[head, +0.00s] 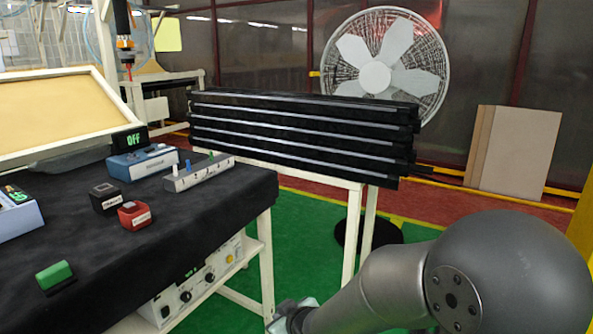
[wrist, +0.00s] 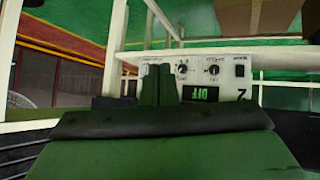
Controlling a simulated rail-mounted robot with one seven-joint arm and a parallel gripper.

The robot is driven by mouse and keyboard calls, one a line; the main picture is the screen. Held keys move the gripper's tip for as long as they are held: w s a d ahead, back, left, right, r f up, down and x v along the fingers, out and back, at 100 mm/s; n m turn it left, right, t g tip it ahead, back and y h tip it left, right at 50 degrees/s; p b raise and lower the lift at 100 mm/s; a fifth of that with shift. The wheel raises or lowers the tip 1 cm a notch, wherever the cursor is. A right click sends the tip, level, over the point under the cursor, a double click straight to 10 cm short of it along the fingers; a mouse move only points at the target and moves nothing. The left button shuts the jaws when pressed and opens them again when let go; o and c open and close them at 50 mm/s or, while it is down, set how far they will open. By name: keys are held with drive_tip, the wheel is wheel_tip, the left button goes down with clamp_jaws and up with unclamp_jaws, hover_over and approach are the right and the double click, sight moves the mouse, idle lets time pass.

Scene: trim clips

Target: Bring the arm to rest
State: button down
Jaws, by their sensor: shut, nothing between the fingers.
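My arm (head: 400,285) reaches in from the lower right in the head view. Its wrist end (head: 290,316) is low in the picture, to the right of the black-covered table (head: 215,215), and is cut off by the bottom edge. In the wrist view my gripper (wrist: 159,83) shows as two narrow dark fingers close together, shut with nothing between them. The fingertips appear in front of a white control box (wrist: 222,72) with knobs and a display, seen upside down. I cannot tell the distance between them.
The table carries a red block (head: 134,214), a black block (head: 105,198), a green block (head: 54,276), a blue device (head: 142,163) and a grey switch strip (head: 199,172). A rack of black strips (head: 300,137) stands behind. Green floor (head: 310,240) lies open between table and arm.

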drive_tip(key=s+d+r+m+g+h+p, duration=0.2)
drive_tip(key=s+d+r+m+h+p, duration=0.25)
drive_tip(key=d+r, duration=0.6)
drive_tip(key=s+d+r+m+g+p, duration=0.2)
drive_tip(key=s+r+p, duration=0.4)
drive_tip(key=s, duration=0.3)
drive_tip(key=s+d+r+m+g+p, duration=0.2)
drive_tip(key=s+d+r+g+p, duration=0.2)
drive_tip(key=s, duration=0.6)
wheel_tip(320, 180, up, 4)
drive_tip(key=shift+s+d+f+h+p, duration=0.2)
drive_tip(key=shift+d+h+p, duration=0.15)
drive_tip(key=shift+d+p, duration=0.55)
drive_tip(key=shift+a, duration=0.15)
